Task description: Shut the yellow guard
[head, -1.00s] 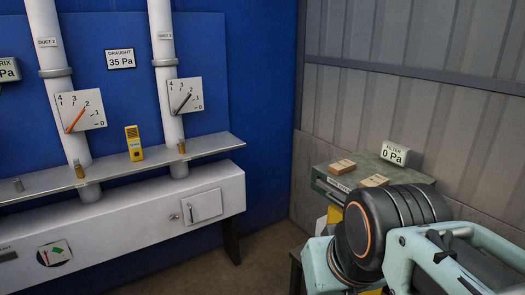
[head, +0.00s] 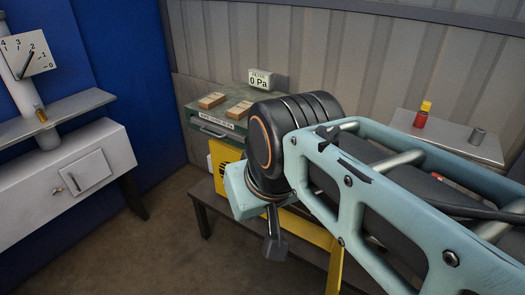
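The yellow guard shows only in part, behind my arm. A yellow panel with a black mark (head: 222,160) stands at the front of the dark bench, left of my arm's black joint. More yellow (head: 320,236) shows below and right of that joint, with a strip running down. I cannot tell whether these pieces are one part or how far open the guard stands. A dark peg-like piece (head: 273,240) hangs below the joint; I cannot tell what it belongs to.
A green cabinet (head: 216,137) carries two wooden blocks and a filter display (head: 261,79) reading 0 Pa. A grey side table (head: 440,136) at right holds a red-and-yellow bottle (head: 422,114) and a grey cylinder. Floor at lower left is clear.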

